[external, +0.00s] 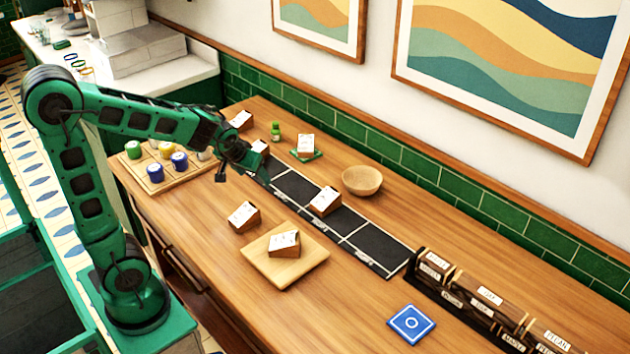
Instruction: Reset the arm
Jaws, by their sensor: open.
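My green arm rises from its base at the left and reaches over the wooden counter (470,230). My gripper (238,172) is open at the end of the arm, above the counter between the tray of jars and the black sectioned strip. I see nothing held in it. A white-topped wooden block (259,147) shows just behind the gripper, partly hidden by it.
A wooden tray (150,186) with colored jars stands left of the gripper. The black strip (375,245) bears a white-topped block (325,200). A bowl (362,180), a square board (262,270), a blue tile (411,324) and labeled boxes (470,290) occupy the counter.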

